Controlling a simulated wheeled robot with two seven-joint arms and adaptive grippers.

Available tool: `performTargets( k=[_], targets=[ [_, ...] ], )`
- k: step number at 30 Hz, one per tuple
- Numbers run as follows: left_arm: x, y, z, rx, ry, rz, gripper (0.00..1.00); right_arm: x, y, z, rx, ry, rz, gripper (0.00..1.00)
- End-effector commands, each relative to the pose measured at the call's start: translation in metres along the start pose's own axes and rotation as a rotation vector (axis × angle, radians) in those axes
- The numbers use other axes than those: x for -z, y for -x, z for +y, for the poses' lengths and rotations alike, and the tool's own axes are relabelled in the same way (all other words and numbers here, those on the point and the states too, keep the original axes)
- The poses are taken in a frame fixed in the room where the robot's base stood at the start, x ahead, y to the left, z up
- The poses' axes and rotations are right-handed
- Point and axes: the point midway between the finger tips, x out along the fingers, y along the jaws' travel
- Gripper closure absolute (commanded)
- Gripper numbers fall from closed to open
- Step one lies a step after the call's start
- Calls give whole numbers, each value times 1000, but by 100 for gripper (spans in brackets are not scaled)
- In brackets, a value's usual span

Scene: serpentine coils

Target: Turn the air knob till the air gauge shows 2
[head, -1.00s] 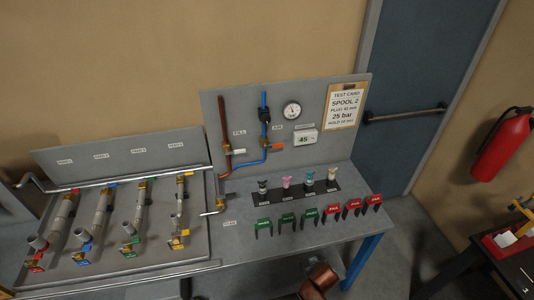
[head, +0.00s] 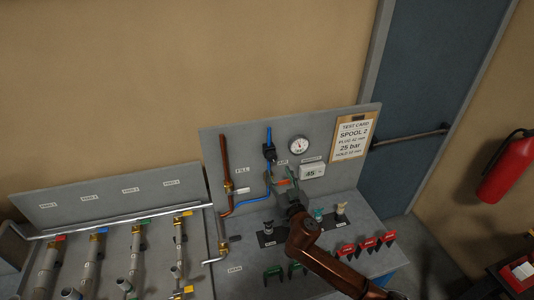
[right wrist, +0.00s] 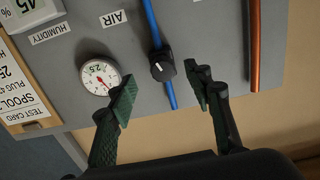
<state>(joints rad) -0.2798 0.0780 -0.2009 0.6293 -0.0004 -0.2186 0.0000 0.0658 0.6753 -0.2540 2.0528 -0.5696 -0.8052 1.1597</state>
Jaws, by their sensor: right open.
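The air knob (right wrist: 162,66) is a black round knob with a white mark, on the blue pipe; it also shows in the head view (head: 269,153). The air gauge (right wrist: 100,75) is a white dial beside it, with a red needle and the figure 2.5 on its face; in the head view it is at the upper panel (head: 299,146). My right gripper (right wrist: 166,92) is open and empty, its fingertips short of the knob and to either side of it. In the head view the right gripper (head: 284,184) is below the knob, in front of the panel. My left gripper is out of view.
The humidity display (head: 312,171) and test card (head: 352,138) are right of the knob. A copper pipe (head: 226,165) runs left of it. Small valves and red tags (head: 368,243) stand on the bench below. The wall above the panel is clear.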

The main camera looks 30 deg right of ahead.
Motion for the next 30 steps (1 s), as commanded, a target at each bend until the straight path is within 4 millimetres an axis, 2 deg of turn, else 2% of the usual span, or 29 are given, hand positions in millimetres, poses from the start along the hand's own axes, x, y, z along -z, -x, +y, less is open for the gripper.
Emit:
performTargets(
  k=[5,12,14,17,24,28,30],
  targets=[
    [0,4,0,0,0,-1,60,10,-14,2,5,-3,21,53],
    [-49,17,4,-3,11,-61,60,10,-53,6,-4,-2,18,53],
    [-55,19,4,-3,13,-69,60,9,-60,6,-4,-2,16,53],
    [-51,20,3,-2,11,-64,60,9,-70,5,-2,-4,17,53],
    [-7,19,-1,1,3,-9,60,8,-78,4,0,-5,16,53],
    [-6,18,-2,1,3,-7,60,7,-79,3,1,-5,16,53],
    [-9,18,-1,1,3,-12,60,7,-79,4,1,-5,16,57]
  ],
)
